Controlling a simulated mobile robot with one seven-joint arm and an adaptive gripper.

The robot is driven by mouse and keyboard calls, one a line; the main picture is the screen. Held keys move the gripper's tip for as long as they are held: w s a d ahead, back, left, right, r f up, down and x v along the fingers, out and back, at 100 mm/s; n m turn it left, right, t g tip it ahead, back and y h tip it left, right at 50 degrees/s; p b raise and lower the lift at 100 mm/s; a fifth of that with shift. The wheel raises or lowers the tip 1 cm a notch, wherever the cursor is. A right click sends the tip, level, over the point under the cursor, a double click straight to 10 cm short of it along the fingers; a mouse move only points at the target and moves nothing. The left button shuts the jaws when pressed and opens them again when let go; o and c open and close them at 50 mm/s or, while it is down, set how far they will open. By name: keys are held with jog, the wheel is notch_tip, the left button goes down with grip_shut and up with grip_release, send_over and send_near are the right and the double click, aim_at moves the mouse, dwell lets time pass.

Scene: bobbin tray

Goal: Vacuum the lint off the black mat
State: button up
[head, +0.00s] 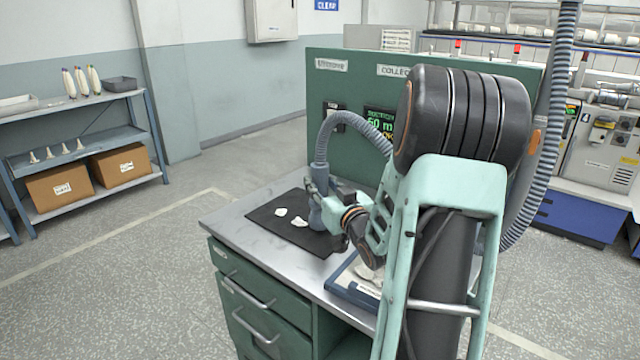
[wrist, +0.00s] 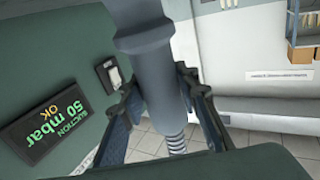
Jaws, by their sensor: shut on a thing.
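The black mat (head: 262,217) lies on the metal bench top. Two white lint pieces show on it, one at the left (head: 281,212) and one nearer the nozzle (head: 299,222). My gripper (head: 318,190) is shut on the grey vacuum nozzle (head: 316,217), which stands roughly upright over the mat's right part. In the wrist view the nozzle (wrist: 148,55) passes between my gripper's fingers (wrist: 157,88). I cannot tell whether the nozzle mouth touches the mat. My arm hides some of the mat's right side.
A blue-edged tray (head: 343,291) with pale contents sits at the bench's front right, partly behind my arm. The green panel (head: 328,85) stands behind the bench. Its display (wrist: 55,125) reads suction 50 mbar OK. The bench's left strip is clear.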

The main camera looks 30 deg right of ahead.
jog(key=w+a+b, duration=0.2)
jog(key=w+a, duration=0.1)
jog(key=w, duration=0.3)
jog(key=shift+b, duration=0.3)
jog(key=shift+w, duration=0.15)
dwell(0.9)
jog(key=w+a+b, duration=0.2)
jog(key=w, duration=0.5)
jog(key=shift+a+b, duration=0.15)
jog(key=shift+b, duration=0.25)
jog(key=shift+r, duration=0.1)
dwell(0.8)
